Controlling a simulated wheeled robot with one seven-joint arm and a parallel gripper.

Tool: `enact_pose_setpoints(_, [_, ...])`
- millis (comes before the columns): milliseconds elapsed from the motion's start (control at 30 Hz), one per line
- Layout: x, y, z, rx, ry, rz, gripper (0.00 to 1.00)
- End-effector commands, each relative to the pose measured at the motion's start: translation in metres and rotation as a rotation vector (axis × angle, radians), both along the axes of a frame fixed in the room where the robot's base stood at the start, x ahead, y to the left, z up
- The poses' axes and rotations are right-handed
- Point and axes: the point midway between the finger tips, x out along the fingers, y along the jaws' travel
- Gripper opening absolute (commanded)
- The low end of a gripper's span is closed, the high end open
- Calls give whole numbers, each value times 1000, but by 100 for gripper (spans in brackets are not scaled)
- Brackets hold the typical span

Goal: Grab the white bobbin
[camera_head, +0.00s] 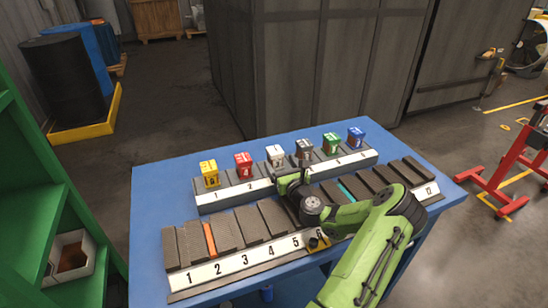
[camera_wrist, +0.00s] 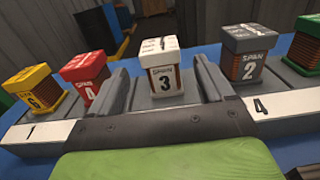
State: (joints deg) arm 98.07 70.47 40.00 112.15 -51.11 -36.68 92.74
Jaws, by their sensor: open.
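The white bobbin (camera_head: 275,154) stands upright on the back rack. In the wrist view the white bobbin (camera_wrist: 160,62) shows a black 3 and the word SPAN, with copper-coloured winding at its sides. My gripper (camera_wrist: 161,72) is open, one finger to each side of the bobbin in the picture. No finger visibly touches it, and the exact depth gap is hard to tell. In the head view my gripper (camera_head: 291,180) is just in front of the back rack, near the white bobbin.
A red bobbin (camera_wrist: 84,78) stands left of the white one and a grey bobbin (camera_wrist: 248,54) right of it. Yellow (camera_head: 209,173), green (camera_head: 330,144) and blue (camera_head: 356,137) bobbins share the rack. A numbered front rack (camera_head: 230,268) lies below my arm on the blue table (camera_head: 150,265).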

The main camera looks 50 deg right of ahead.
Motion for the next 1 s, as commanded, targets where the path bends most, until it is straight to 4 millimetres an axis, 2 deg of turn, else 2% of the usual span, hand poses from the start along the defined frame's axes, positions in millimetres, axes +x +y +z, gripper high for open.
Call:
enact_pose_setpoints(300, [43,-27,1,-2,0,1,81])
enact_pose_setpoints(567, [47,-30,1,-1,1,0,81])
enact_pose_setpoints(1000, [47,-30,1,-1,1,0,14])
